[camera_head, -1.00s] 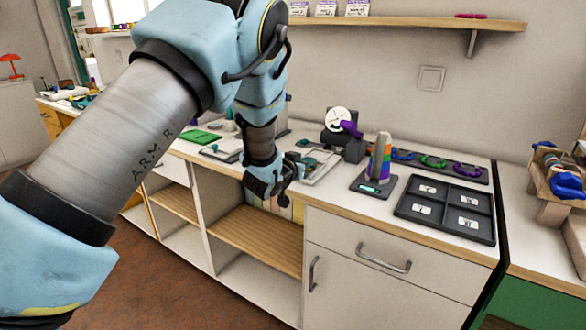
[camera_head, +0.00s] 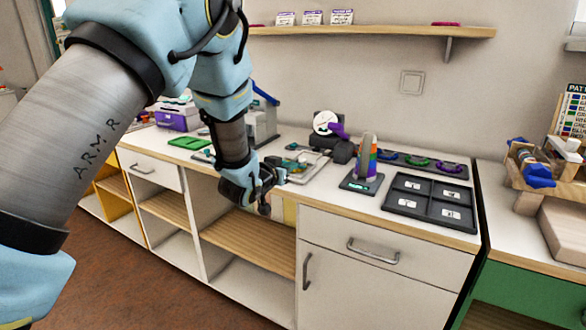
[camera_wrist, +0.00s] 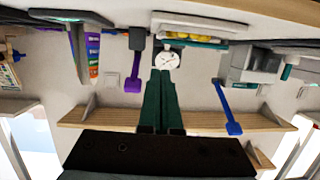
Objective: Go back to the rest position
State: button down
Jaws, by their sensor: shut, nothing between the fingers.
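My gripper (camera_head: 268,190) hangs at the front edge of the white counter (camera_head: 330,205), in front of the open shelves and left of the drawer. It is shut and empty. In the wrist view its two dark green fingers (camera_wrist: 160,100) lie side by side, and the picture is upside down. My arm comes in from the left of the head view and hides part of the wall and counter.
On the counter stand a rainbow-striped cone (camera_head: 367,158), a dark four-part tray (camera_head: 432,200), a green board (camera_head: 190,142) and a purple box (camera_head: 178,118). A wall shelf (camera_head: 380,32) runs above. A wooden stand (camera_head: 530,175) is at the right. The floor in front is clear.

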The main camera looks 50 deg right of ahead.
jog(key=b+v, duration=0.1)
jog(key=v, duration=0.5)
jog(key=shift+s, duration=0.45)
jog(key=shift+a, duration=0.15)
jog(key=w+a+n+t+y+p, duration=0.1)
jog(key=w+a+n+y, duration=0.15)
jog(key=w+a, duration=0.45)
jog(key=w+a+r+n+t+y+p, duration=0.15)
jog(key=w+a+y, duration=0.25)
jog(key=a, duration=0.7)
jog(key=w+a+n+y+p, duration=0.1)
jog(key=w+a+n+y, duration=0.3)
jog(key=a, duration=0.5)
jog(key=s+a+n+g+y+p, duration=0.2)
jog(key=s+a+n+y, duration=0.1)
jog(key=a, duration=1.5)
jog(key=s+a+r+n+g, duration=0.2)
jog(key=s+a+g, duration=0.1)
jog(key=s+a, duration=0.5)
jog(key=shift+s+a+g+y+p, duration=0.35)
jog(key=shift+a+y, duration=0.1)
jog(key=shift+a, duration=0.35)
jog(key=c, duration=1.6)
grip_release()
jog(key=shift+w, duration=0.1)
